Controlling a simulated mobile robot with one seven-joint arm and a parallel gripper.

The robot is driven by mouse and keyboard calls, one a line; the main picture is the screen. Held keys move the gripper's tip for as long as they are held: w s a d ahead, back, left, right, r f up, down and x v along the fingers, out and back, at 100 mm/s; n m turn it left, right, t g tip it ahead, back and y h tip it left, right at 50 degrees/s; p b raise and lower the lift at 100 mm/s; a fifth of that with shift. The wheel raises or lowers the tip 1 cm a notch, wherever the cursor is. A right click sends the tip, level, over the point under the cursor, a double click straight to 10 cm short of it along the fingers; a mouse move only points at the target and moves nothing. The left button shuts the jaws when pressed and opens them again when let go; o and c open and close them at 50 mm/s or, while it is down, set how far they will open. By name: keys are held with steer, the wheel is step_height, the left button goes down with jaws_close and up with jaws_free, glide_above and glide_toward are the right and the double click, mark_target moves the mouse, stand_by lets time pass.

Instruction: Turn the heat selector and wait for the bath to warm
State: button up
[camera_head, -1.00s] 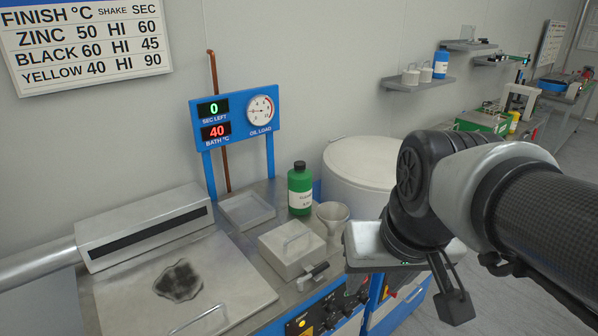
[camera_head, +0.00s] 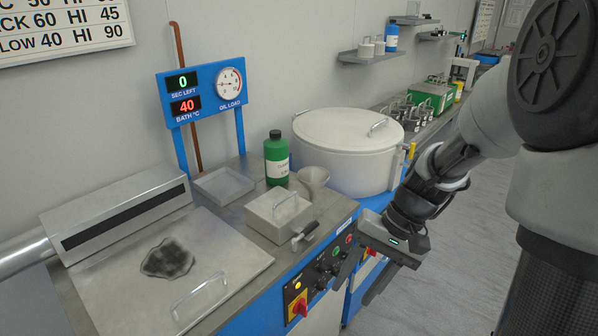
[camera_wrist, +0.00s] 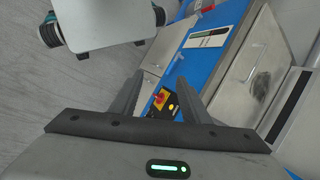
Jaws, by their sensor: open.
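The blue control panel is on the bench front in the head view, with black selector knobs (camera_head: 322,283), a lit yellow lamp (camera_head: 297,286) and a red-and-yellow switch (camera_head: 298,306). I cannot read which knob is the heat selector. The bath display (camera_head: 186,106) shows 40 in red, and the seconds display (camera_head: 181,83) shows 0 in green. My gripper (camera_head: 358,282) is open and empty, in front of the panel and to its right, fingers pointing down. In the wrist view, the red-and-yellow switch (camera_wrist: 160,98) shows between the fingers (camera_wrist: 158,80), which partly hide the panel.
A lidded metal box (camera_head: 278,216) with a handle, a funnel (camera_head: 313,179), a green bottle (camera_head: 277,160) and a shallow tray (camera_head: 223,186) stand on the bench. A large white lidded drum (camera_head: 348,165) stands behind. The floor (camera_head: 455,235) to the right is clear.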

steer(key=w+d+f+m+t+y+b, duration=0.1)
steer(key=w+d+f+m+y+b, duration=0.2)
steer(key=f, duration=0.6)
steer(key=w+d+f+m+t+y+b, duration=0.2)
steer(key=w+f+y, duration=0.15)
steer(key=f, duration=0.55)
steer(key=m+t+y+b, duration=0.2)
steer(key=m+t+b, duration=0.1)
steer(key=m+t, duration=0.7)
glide_toward(325, 290)
steer(key=shift+n+t+h, duration=0.25)
steer(key=shift+n+t, duration=0.15)
steer(key=shift+t, duration=0.1)
steer(key=b+x, duration=0.1)
steer(key=x, duration=0.7)
steer(key=shift+w+a+f, duration=0.15)
steer(key=shift+a+f, duration=0.05)
steer(key=shift+a, duration=0.25)
steer(key=c, duration=1)
